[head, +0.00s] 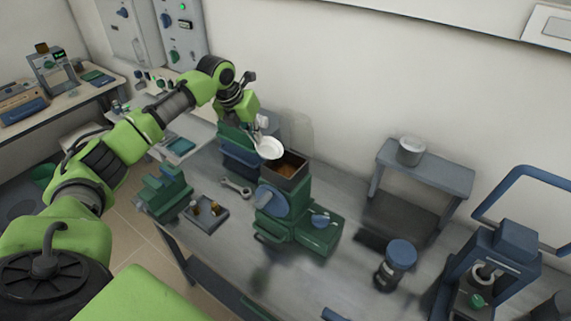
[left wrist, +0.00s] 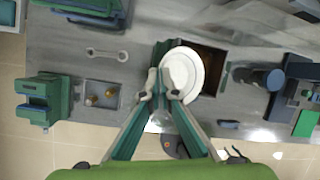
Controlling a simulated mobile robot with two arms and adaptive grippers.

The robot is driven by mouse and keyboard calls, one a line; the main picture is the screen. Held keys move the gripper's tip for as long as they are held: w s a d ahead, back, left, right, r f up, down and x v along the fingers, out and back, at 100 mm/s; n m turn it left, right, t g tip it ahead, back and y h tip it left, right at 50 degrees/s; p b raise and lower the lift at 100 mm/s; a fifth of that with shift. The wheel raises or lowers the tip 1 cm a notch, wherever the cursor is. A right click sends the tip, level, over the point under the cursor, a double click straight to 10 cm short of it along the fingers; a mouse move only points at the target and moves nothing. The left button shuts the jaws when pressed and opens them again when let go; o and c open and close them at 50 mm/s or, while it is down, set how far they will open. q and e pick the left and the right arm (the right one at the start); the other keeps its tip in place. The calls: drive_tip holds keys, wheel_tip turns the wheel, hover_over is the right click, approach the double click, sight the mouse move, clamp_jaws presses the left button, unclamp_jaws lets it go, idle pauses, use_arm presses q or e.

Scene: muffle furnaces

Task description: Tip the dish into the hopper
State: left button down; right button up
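My left gripper (head: 261,132) is shut on the edge of a white round dish (head: 268,148). In the left wrist view the dish (left wrist: 183,74) sits at the fingertips (left wrist: 160,88), its pale inside facing the camera. The dish is beside and partly over the left edge of the hopper (head: 300,177), a dark open square box on a green machine. Brown material lies inside the hopper. In the left wrist view the dish covers part of the hopper (left wrist: 213,68). I cannot tell whether anything is in the dish. My right gripper is not in view.
A wrench (head: 236,187) and a tray (head: 205,222) with small brown pieces lie left of the machine. A green vise-like device (head: 163,192) stands further left. A blue-lidded jar (head: 395,264) and a grey stand (head: 428,169) are to the right. The wall is close behind.

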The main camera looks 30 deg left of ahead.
use_arm(q)
drive_tip(key=h+b, duration=0.1)
drive_tip(key=a+f+t+h+b, duration=0.1)
drive_tip(key=b, duration=0.1)
drive_tip(key=f+h+b, duration=0.1)
drive_tip(key=h+b, duration=0.1)
drive_tip(key=shift+s+a+f+n, duration=0.15)
drive_tip(key=shift+f+n, duration=0.1)
drive_tip(key=shift+n, duration=0.15)
drive_tip(key=shift+r, duration=0.1)
idle(0.4)
wheel_tip(320, 180, up, 5)
drive_tip(key=shift+f+p, duration=0.1)
drive_tip(key=shift+p, duration=1.15)
